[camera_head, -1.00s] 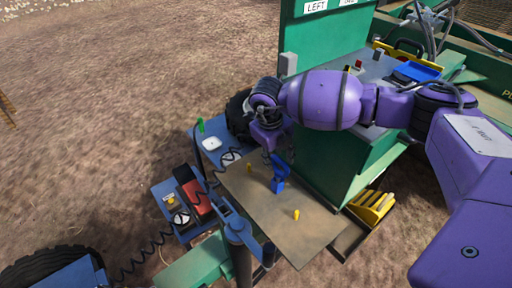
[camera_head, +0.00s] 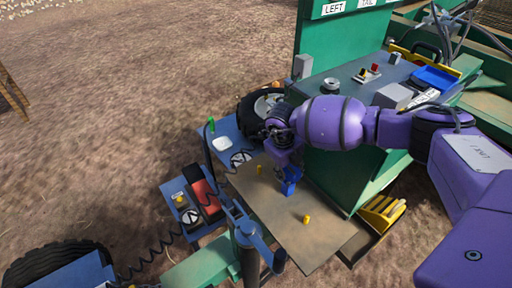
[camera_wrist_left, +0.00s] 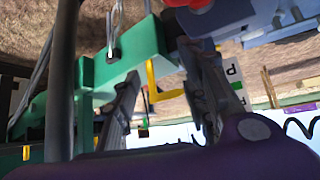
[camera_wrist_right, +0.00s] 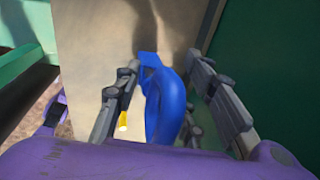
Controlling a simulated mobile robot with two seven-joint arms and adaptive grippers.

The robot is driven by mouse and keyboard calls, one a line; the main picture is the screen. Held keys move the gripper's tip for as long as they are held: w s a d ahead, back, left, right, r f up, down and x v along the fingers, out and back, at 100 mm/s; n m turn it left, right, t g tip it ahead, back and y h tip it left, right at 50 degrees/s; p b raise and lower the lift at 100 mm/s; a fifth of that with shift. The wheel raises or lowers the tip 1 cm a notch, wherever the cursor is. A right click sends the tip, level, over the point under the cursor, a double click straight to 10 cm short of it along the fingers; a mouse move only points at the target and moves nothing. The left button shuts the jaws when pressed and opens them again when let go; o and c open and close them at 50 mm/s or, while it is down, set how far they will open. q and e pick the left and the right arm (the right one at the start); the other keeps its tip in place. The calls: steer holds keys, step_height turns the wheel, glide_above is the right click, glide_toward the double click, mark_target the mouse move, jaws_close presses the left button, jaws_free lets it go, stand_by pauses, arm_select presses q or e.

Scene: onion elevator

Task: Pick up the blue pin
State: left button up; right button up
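The blue pin (camera_head: 289,186) stands on the brown metal plate (camera_head: 310,241) beside the green machine body. It has a loop-shaped handle. In the right wrist view the blue pin (camera_wrist_right: 165,105) is between the two fingers of my right gripper (camera_wrist_right: 168,72). The fingers are open, one on each side of the handle. In the head view my right gripper (camera_head: 284,166) hangs over the pin and hides its upper part. My left gripper (camera_wrist_left: 163,62) shows only in its own wrist view, with its fingers apart and nothing between them close by.
Two small yellow pins (camera_head: 307,219) (camera_head: 260,170) stand on the plate near the blue pin. The green machine wall (camera_head: 340,165) rises close on the right. A red-and-black box (camera_head: 204,196) and a blue lever post (camera_head: 246,232) stand left of the plate.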

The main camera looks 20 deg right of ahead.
jaws_close()
step_height(320, 180, up, 10)
steer(key=shift+r, duration=0.1)
stand_by(0.6)
